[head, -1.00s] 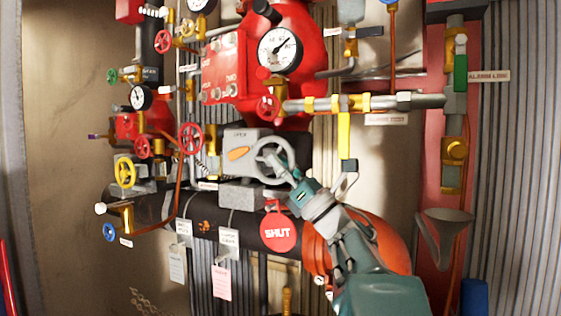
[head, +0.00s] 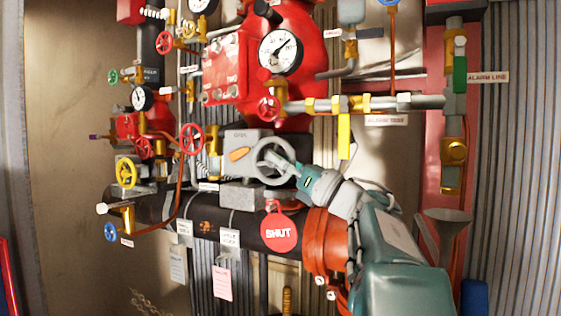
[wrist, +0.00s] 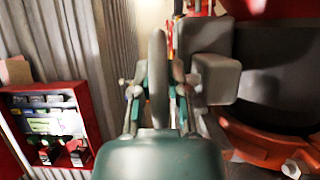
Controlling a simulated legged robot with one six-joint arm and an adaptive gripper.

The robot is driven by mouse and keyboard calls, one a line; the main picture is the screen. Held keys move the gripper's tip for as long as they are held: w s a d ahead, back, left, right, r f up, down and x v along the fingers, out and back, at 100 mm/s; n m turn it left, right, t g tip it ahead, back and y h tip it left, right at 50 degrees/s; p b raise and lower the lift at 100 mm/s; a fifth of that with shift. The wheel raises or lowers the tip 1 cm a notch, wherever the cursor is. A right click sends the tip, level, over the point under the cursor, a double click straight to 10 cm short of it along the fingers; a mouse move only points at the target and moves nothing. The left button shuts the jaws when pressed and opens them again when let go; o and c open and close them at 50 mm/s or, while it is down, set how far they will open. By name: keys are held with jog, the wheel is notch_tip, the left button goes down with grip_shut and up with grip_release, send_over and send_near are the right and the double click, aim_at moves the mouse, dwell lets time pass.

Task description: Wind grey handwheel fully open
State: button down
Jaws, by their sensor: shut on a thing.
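The grey handwheel (head: 258,150) is on the front of a grey gearbox (head: 236,142) marked OPEN, with an orange pointer (head: 239,154) on its face. My gripper (head: 294,166) comes from the lower right and is shut on the right side of the wheel's rim. In the wrist view the rim (wrist: 158,75) stands edge-on between the two fingers of my gripper (wrist: 157,100). A round red SHUT tag (head: 280,233) hangs just below the wheel. The gripper hides part of the rim.
Red handwheels (head: 191,139) and a yellow handwheel (head: 126,173) are to the left. A brass and grey pipe (head: 370,103) crosses above my arm. A grey funnel (head: 446,228) is at right. A red cabinet (wrist: 45,125) shows in the wrist view.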

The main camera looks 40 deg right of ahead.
jog(key=shift+r+g+h, duration=0.15)
jog(key=shift+g+h, duration=0.15)
jog(key=shift+g, duration=0.3)
jog(key=c, duration=0.6)
grip_release()
jog(key=shift+w, duration=0.1)
jog(key=shift+c, duration=0.2)
